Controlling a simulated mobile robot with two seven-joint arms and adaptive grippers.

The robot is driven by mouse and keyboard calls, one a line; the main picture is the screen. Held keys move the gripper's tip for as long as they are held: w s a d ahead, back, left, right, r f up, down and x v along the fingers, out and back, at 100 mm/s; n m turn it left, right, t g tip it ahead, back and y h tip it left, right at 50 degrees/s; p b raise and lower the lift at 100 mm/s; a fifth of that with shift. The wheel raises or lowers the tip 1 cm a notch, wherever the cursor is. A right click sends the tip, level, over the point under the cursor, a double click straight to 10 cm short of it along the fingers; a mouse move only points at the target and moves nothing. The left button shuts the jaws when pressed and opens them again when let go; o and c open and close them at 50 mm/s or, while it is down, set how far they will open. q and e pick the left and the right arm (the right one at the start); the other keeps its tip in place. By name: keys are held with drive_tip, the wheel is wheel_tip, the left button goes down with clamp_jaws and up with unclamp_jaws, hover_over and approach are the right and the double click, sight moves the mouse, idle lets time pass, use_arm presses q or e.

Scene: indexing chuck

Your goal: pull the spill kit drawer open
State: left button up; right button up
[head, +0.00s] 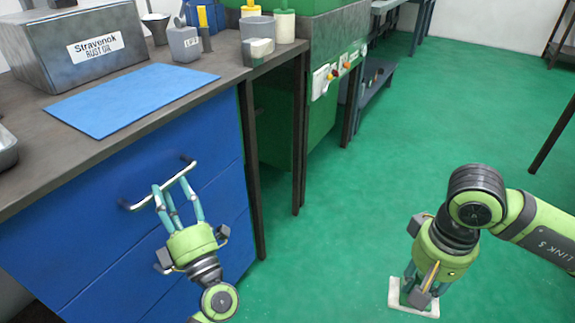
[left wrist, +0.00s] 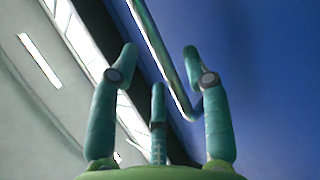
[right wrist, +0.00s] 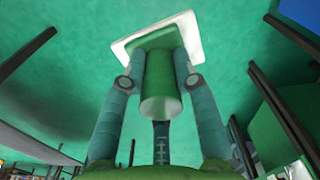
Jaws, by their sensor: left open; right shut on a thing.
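The blue drawer front (head: 85,200) is the upper one in the cabinet under the workbench and looks flush, with no gap visible. No spill kit label shows on it. Its metal bar handle (head: 136,205) slants across the front; it also shows in the left wrist view (left wrist: 158,50). My left gripper (head: 176,188) is open at the handle, with the bar running between its spread fingers; contact cannot be told. My right gripper (right wrist: 155,70) is shut on a green cylinder-shaped grip (right wrist: 160,95) with a square white-edged plate (right wrist: 195,48), held away from the cabinet at right.
Dark bench legs (head: 250,165) stand right of the drawers. The green floor (head: 330,235) between the arms is clear.

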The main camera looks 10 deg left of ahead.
use_arm(q)
drive_tip(key=shift+x, duration=1.45)
clamp_jaws()
use_arm(e)
drive_tip(key=shift+r, duration=0.1)
use_arm(q)
drive_tip(key=shift+d, duration=0.15)
